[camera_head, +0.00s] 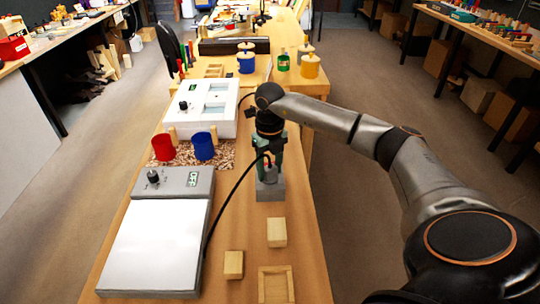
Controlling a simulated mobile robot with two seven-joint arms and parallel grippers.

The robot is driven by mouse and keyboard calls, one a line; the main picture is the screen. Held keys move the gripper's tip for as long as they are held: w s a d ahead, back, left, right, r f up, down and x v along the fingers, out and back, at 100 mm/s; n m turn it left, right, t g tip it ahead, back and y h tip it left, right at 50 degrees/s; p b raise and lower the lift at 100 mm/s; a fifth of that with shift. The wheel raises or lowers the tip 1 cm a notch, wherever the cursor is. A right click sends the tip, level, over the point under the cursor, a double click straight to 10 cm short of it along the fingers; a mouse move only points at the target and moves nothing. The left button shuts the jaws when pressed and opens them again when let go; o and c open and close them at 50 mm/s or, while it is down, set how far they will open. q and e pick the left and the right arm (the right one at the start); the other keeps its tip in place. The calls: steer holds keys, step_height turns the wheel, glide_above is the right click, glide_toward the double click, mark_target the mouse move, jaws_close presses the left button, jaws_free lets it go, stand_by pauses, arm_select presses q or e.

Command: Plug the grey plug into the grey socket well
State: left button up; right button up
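The grey socket block (270,190) stands on the wooden bench, right of the white-topped device. My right gripper (269,168) points down right above it, with green fingers closed around the small grey plug (270,174). A black cable (232,196) curves up from the bench to the plug. The plug's lower end is at the socket's top; I cannot tell whether it is inside the well or just above it. My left gripper is not in view.
A grey device with a white plate (155,245) lies at left. Red (163,147) and blue (203,146) cups stand on a speckled mat behind it. Two wooden blocks (277,232) (233,264) and a small wooden tray (262,287) are in front. A white box (200,105) stands farther back.

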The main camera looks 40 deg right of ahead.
mark_target(270, 167)
steer(key=o, duration=0.4)
steer(key=shift+f, duration=0.1)
steer(key=shift+c, duration=0.2)
steer(key=shift+r, duration=0.35)
step_height(270, 167, up, 12)
steer(key=shift+f, duration=0.1)
stand_by(0.6)
